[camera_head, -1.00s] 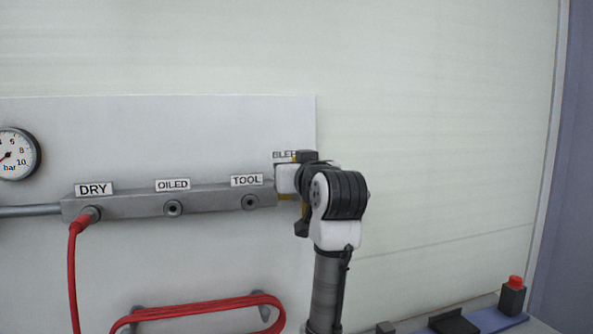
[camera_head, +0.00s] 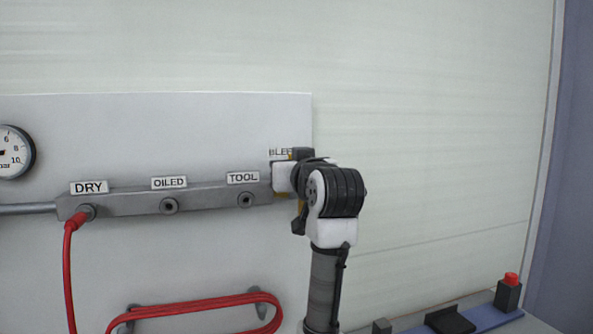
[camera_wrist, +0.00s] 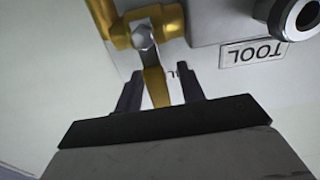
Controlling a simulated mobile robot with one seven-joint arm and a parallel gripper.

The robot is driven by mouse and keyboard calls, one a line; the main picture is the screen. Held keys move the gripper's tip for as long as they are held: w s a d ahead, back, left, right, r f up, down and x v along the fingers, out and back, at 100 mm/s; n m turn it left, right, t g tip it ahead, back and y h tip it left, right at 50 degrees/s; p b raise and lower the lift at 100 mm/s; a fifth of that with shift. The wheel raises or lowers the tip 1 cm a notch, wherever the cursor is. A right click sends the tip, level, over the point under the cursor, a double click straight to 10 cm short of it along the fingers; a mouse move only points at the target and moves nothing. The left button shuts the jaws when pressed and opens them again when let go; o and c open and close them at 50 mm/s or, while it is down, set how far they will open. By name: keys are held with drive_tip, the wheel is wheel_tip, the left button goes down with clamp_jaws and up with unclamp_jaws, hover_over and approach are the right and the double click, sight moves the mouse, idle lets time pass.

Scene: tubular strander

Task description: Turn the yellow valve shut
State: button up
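The yellow valve shows in the wrist view as a brass-yellow body (camera_wrist: 157,21) with a grey hex nut and a yellow lever (camera_wrist: 156,88) pointing down toward my gripper. My gripper (camera_wrist: 160,76) is open, with one dark finger on each side of the lever. A gap shows between the lever and each finger, so it is not clamped. In the head view my gripper and wrist cover most of the valve at the right end of the manifold, and only small yellow patches show there.
The grey manifold (camera_head: 127,204) carries DRY, OILED and TOOL ports. A red hose (camera_head: 68,270) plugs into DRY, and a coiled red hose (camera_head: 200,309) hangs below. A pressure gauge (camera_head: 12,152) is at left. A red button (camera_head: 511,279) stands at lower right. The wall at right is clear.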

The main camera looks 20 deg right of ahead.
drive_tip(key=s+b, duration=0.4)
drive_tip(key=s, duration=0.9)
drive_tip(key=shift+s+d, duration=0.25)
drive_tip(key=shift+s, duration=0.05)
